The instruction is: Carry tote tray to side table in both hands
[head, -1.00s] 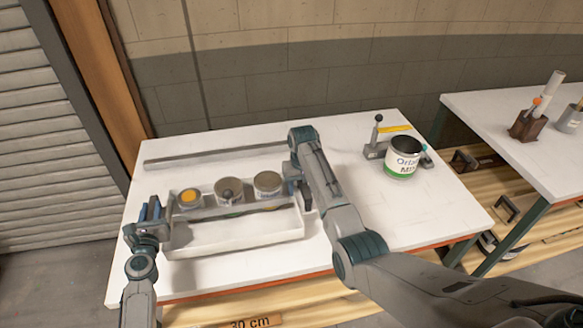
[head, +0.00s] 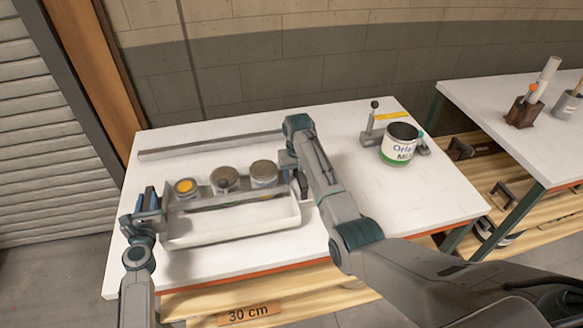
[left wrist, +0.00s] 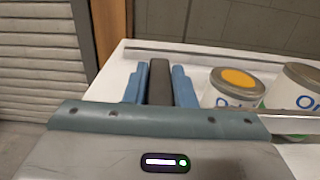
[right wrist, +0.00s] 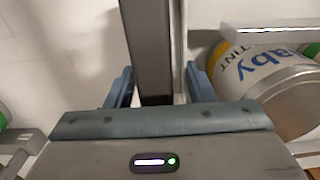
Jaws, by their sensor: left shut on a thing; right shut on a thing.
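The white tote tray (head: 232,226) is over the front left of the near white table (head: 345,220). A grey bar (head: 235,202) runs across it. Three cans stand in it: a yellow-topped one (head: 186,188), a middle one (head: 224,180) and a right one (head: 264,174). My left gripper (head: 151,202) is shut on the tray's left end; its blue fingers flank a dark grey piece in the left wrist view (left wrist: 160,82). My right gripper (head: 290,168) is shut at the right end, partly hidden by my arm. A shadow lies below the tray's front; a small gap is hard to judge.
A large green-and-white can (head: 399,146) and a small stand with a knob (head: 374,130) are at the near table's back right. A grey strip (head: 210,146) lies behind the tray. Another white table (head: 500,98) stands right, past a gap, holding a brown holder (head: 522,112) and a cup (head: 566,105).

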